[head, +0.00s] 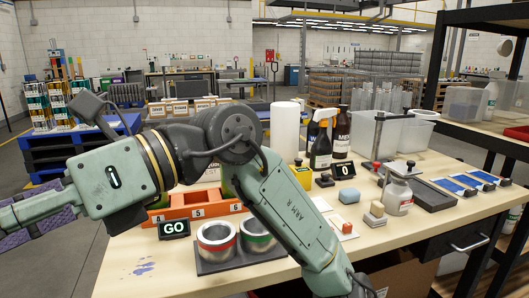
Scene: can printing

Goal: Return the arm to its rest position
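My green-grey arm (290,215), marked "ARM R", crosses the front of the picture. It comes in at the left edge, bends at a dark joint (233,134) above the table, and slopes down to the right past the bottom edge. My gripper is not in view, so whether it is open or shut does not show. Two open metal cans, one with a red band (217,247) and one with a green band (257,241), stand upright in a dark tray (207,270) left of the sloping link. The arm hides part of the table behind it.
The wooden table (130,280) holds a "GO" sign (174,228), an orange numbered rack (183,207), a black spray bottle (320,148), a white roll (285,130), a stamp-topped jar (398,194) and clear bins (400,135). A dark shelf (475,135) stands right.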

